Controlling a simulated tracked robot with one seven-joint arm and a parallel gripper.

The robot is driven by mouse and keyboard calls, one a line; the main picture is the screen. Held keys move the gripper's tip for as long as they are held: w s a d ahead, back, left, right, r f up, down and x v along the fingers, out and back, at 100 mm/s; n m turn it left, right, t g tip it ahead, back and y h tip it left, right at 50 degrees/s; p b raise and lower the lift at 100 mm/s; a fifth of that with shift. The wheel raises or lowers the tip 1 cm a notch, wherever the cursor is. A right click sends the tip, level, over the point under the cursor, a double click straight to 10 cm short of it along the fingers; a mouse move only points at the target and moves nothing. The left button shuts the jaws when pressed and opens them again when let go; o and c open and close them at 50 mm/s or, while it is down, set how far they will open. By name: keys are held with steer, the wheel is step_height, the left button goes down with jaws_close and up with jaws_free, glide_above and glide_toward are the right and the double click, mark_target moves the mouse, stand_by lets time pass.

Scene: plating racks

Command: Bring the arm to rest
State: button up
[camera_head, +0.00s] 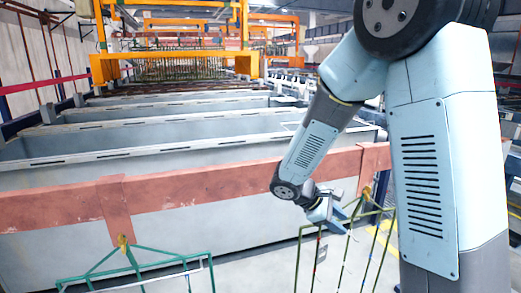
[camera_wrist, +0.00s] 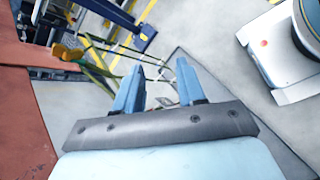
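My gripper (camera_head: 330,213) hangs at the end of my bent arm, just in front of the reddish bar. It is close to the upper part of the right green rack, which hangs by a yellow hook (camera_head: 367,191). In the wrist view, the two blue fingers of my gripper (camera_wrist: 160,76) stand apart with nothing held between them. Thin rack rods show beyond the fingers, and a yellow hook (camera_wrist: 68,52) is to their left. I cannot tell whether the gripper touches the rack.
The reddish bar (camera_head: 60,209) runs across the front of the grey tanks (camera_head: 210,222). A second green rack hangs from it by a yellow hook (camera_head: 123,243) at the lower left. An orange gantry (camera_head: 98,70) stands at the back. Bare floor lies beyond the fingers (camera_wrist: 225,65).

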steer(key=s+d+r+m+t+y, duration=0.1)
steer(key=s+r+m+t+y, duration=0.3)
steer(key=s+r+m+y, duration=0.5)
steer(key=shift+s+d+r+m+t+y, duration=0.35)
steer(key=shift+s+r+m, duration=1.45)
steer(key=shift+s+r, duration=3.25)
steer(key=shift+s+f, duration=0.1)
steer(key=shift+f, duration=0.05)
